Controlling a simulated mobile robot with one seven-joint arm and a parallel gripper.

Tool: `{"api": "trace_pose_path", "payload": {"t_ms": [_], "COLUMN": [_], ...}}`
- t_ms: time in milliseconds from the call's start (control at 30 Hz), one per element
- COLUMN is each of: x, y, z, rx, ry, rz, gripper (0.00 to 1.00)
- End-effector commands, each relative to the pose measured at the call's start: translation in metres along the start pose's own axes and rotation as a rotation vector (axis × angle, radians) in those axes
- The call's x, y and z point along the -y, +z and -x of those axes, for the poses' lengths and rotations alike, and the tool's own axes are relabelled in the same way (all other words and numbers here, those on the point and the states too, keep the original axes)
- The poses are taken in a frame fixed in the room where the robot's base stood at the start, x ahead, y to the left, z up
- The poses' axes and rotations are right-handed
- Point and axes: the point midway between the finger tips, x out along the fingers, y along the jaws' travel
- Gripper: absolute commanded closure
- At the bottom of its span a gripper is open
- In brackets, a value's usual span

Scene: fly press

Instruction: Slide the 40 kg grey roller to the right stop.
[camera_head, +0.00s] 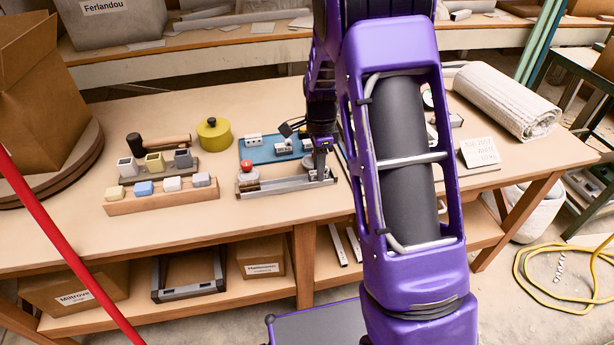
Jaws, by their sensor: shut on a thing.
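A low metal slide (287,186) with two pale rails lies near the front edge of the bench. My gripper (320,172) points down at its right end and is shut on a small grey piece there, which I take for the grey roller; the fingers hide most of it. A grey rounded part (307,161) shows just left of the fingers. A grey-white block with a red knob (247,168) stands at the slide's left end. The right stop and any gap to it are too small to tell.
A blue tray (257,157) with small pale blocks lies behind the slide. A wooden rack (160,201) with coloured blocks, a black-headed mallet (160,141) and a yellow-green pot (214,134) stand left. A handwritten card (479,152) and rolled cloth (506,99) lie right. My purple arm hides the middle.

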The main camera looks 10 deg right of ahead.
Motion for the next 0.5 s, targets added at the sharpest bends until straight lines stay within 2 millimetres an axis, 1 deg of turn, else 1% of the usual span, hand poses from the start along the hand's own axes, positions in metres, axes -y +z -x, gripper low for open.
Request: {"api": "trace_pose_path", "payload": {"t_ms": [167, 200, 267, 300, 367, 500], "x": [0.0, 0.0, 0.0, 0.0, 0.0, -0.0001], "y": [-0.0095, -0.0084, -0.0083, -0.0083, -0.0082, -0.0082], "z": [0.0002, 0.0001, 0.0001, 0.0001, 0.0001, 0.0], "rx": [0.0, 0.0, 0.0, 0.0, 0.0, 0.0], "ry": [0.0, 0.0, 0.0, 0.0, 0.0, 0.0], "rz": [-0.001, 0.0, 0.001, 0.001, 0.001, 0.001], "gripper": [1.0, 0.66, 0.55, 0.48, 0.38, 0.38]}}
